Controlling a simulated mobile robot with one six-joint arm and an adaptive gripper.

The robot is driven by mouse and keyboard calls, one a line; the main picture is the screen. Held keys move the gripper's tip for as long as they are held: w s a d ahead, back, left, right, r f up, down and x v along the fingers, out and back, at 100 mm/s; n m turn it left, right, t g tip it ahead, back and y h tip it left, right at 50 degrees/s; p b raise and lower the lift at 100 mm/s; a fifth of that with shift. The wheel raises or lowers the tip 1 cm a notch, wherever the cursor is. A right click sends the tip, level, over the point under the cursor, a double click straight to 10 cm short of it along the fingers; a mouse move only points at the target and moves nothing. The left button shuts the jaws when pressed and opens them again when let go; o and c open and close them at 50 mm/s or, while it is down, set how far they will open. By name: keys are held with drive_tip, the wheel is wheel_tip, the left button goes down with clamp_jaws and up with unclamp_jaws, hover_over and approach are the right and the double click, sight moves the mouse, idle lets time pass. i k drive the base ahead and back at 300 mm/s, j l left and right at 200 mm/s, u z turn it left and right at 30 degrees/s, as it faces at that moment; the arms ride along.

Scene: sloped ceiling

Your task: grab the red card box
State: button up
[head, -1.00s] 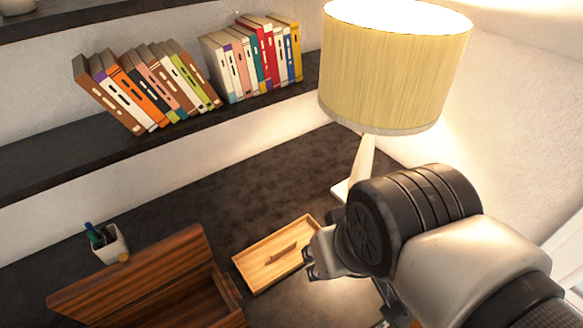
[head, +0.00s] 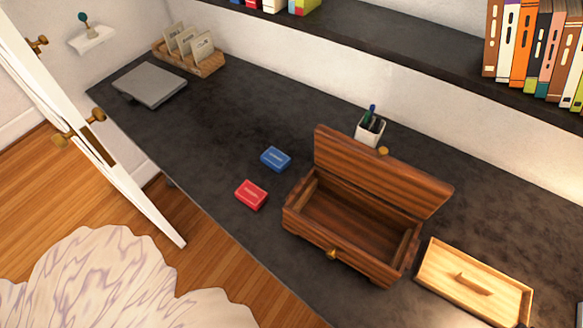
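The red card box (head: 251,195) lies flat on the dark desk in the head view, near the desk's front edge and left of an open wooden chest. A blue card box (head: 276,159) of similar size lies just behind it and a little to the right, with a small gap between them. Nothing covers the red box. My gripper is outside the current view.
The wooden chest (head: 347,223) stands open and looks empty. A light wooden tray (head: 474,283) is at right, a pen cup (head: 370,129) behind the chest. A grey laptop-like slab (head: 150,85) and card holder (head: 188,52) are far left. Bare desk surrounds the boxes.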

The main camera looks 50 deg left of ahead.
sight(250, 194)
drive_tip(key=u, duration=2.4)
drive_tip(key=i+j+z, duration=0.1)
drive_tip(key=i+j, duration=1)
drive_tip(key=j, duration=0.15)
drive_tip(key=l+z, duration=0.05)
